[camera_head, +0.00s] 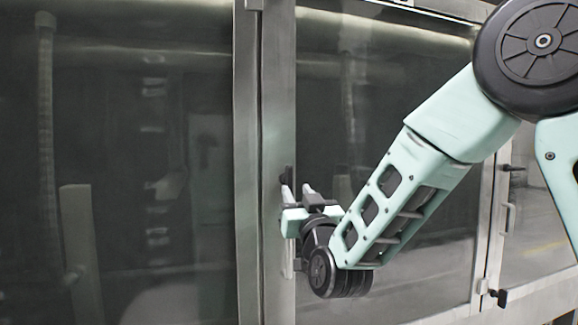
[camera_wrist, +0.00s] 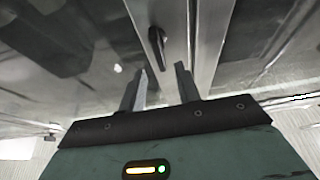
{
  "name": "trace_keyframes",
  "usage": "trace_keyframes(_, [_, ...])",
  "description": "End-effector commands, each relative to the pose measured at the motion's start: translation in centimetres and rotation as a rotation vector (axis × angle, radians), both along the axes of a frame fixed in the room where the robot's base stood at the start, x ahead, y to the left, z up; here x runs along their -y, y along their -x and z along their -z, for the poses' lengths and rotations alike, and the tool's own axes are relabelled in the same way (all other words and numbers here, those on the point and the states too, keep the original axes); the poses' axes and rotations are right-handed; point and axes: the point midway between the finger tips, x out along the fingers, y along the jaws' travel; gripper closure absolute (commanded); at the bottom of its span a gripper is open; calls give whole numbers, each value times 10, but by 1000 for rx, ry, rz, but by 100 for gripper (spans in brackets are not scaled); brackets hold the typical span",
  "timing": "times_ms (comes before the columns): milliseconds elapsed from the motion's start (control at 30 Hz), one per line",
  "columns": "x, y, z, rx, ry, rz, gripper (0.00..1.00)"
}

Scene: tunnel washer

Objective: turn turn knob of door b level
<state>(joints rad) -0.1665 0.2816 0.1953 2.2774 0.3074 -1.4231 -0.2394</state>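A small dark turn knob (camera_wrist: 157,45) sits on the metal door frame (camera_wrist: 200,35) in the wrist view. It is elongated and stands nearly along the frame strip, slightly tilted. In the head view, a dark bit of the knob (camera_head: 288,174) shows just above my fingers; the rest is hidden. My gripper (camera_head: 297,190) is at the frame, just below the knob. In the wrist view, my gripper (camera_wrist: 162,69) has its two fingers apart with nothing between them. The fingertips point at the knob's lower end; I cannot tell whether they touch. No label shows which door is b.
Large glass door panels (camera_head: 390,130) lie on both sides of the frame and reflect the room. At the right stand another frame post with a dark upper latch (camera_head: 510,168), a bar handle (camera_head: 509,217) and a dark lower latch (camera_head: 500,297).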

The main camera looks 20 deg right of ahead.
Motion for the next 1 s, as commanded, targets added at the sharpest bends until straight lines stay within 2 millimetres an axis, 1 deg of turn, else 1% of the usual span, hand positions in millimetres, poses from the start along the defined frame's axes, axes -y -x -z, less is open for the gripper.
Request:
trace_keyframes(33, [1,-11,-10,-1,-1,2,67])
trace_keyframes(200, [1,-40,-21,-1,0,1,67])
trace_keyframes(400, [0,-61,-28,-1,0,0,67])
trace_keyframes(567, [0,-68,-28,-1,0,0,67])
trace_keyframes(800, [0,-68,-27,-1,0,0,67])
trace_keyframes(867, [0,-68,-27,-1,0,0,84])
trace_keyframes(900, [0,-68,-28,-1,0,0,95])
trace_keyframes(933, [0,-68,-28,-1,0,0,100])
trace_keyframes(1000, [0,-68,-28,-1,0,0,100])
